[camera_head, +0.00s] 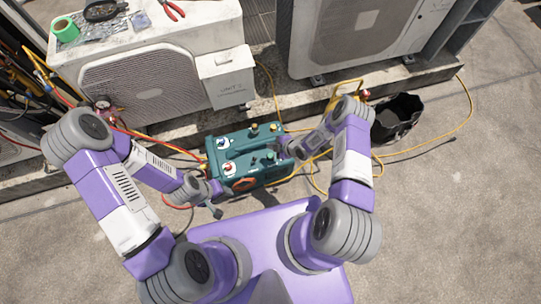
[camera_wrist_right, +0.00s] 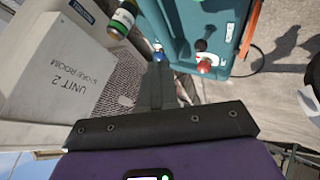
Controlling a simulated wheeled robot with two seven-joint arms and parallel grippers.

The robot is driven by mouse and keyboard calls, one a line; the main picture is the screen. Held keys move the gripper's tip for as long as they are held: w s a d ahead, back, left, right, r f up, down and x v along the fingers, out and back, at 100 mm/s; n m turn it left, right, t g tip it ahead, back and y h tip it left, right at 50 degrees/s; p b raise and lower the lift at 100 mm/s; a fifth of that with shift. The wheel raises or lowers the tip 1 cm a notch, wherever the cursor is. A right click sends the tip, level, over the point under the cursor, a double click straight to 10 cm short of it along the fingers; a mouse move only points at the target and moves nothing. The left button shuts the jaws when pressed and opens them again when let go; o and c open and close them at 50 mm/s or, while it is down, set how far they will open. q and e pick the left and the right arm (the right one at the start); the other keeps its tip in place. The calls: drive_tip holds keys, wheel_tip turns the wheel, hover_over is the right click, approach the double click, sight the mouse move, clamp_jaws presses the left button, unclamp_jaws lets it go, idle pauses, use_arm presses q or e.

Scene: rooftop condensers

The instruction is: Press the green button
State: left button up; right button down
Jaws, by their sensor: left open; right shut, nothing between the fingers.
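I cannot make out a green button for certain. My right gripper (camera_head: 281,150) is shut and empty, close above the machine's right part; in the wrist view its fingers (camera_wrist_right: 158,75) point toward the machine's edge. Contact cannot be told. My left gripper (camera_head: 216,190) is open beside the machine's lower left corner.
White condenser units (camera_head: 150,85) stand on a concrete ledge behind the machine. A black bucket (camera_head: 397,118) stands at the right. Yellow hoses (camera_head: 425,147) and red hoses lie around the machine. Green tape (camera_head: 65,29) and pliers lie on the left unit. Right floor is mostly clear.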

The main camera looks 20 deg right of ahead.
sight(272, 157)
drive_tip(key=shift+f+b, duration=3.65)
drive_tip(key=shift+f, duration=0.75)
drive_tip(key=shift+f, duration=0.4)
drive_tip(key=shift+f, duration=0.8)
drive_tip(key=shift+r, duration=0.1)
drive_tip(key=shift+r+p, duration=1)
drive_tip(key=shift+r, duration=0.15)
drive_tip(key=shift+r+p, duration=1.95)
drive_tip(key=shift+r, duration=0.55)
